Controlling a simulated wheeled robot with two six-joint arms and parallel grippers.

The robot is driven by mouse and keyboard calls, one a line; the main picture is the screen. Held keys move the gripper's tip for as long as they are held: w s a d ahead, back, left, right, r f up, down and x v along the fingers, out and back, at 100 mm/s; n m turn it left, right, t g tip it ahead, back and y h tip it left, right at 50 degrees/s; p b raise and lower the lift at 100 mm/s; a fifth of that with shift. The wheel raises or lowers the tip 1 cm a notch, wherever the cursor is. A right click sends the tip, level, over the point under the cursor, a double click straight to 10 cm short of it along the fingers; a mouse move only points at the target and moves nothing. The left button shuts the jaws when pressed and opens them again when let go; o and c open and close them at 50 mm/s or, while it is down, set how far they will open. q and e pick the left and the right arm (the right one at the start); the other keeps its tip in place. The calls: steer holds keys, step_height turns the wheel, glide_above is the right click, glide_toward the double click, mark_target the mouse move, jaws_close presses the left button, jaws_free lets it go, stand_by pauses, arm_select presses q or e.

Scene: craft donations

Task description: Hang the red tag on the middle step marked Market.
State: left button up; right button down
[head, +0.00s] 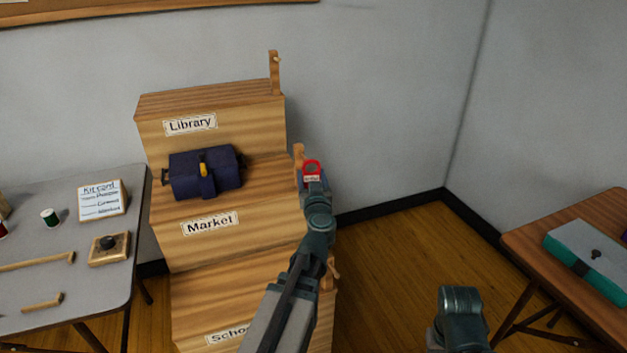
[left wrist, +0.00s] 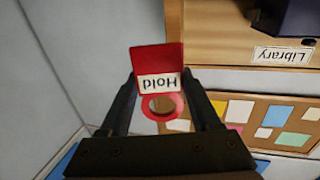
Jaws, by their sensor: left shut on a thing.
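The red tag (head: 306,165) is a red card with a white label and a ring; in the left wrist view its label reads "Hold", upside down (left wrist: 158,60). My left gripper (left wrist: 161,98) is shut on the tag near its ring. In the head view it is just right of the upright wooden post (head: 298,156) at the right edge of the middle step marked Market (head: 240,215). I see no peg through the ring in the left wrist view; whether the tag touches the post I cannot tell. Part of my right arm shows at lower right; its jaws are out of view.
A navy bag (head: 222,178) with a yellow clasp sits on the Market step. Library (head: 160,100) is the step above, School (head: 200,310) the one below. A grey table (head: 60,290) stands left, a wooden table (head: 600,215) right. Floor between stand and right table is clear.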

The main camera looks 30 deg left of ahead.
arm_select(q)
steer(key=w+a+f+b, duration=0.1)
steer(key=w+a, duration=0.3)
steer(key=a, duration=0.1)
steer(key=shift+w+a, duration=0.25)
steer(key=shift+w, duration=0.1)
stand_by(0.6)
steer(key=shift+a+f, duration=0.1)
steer(key=shift+f, duration=0.05)
stand_by(0.5)
steer(key=o, duration=1.4)
steer(key=shift+s, duration=0.15)
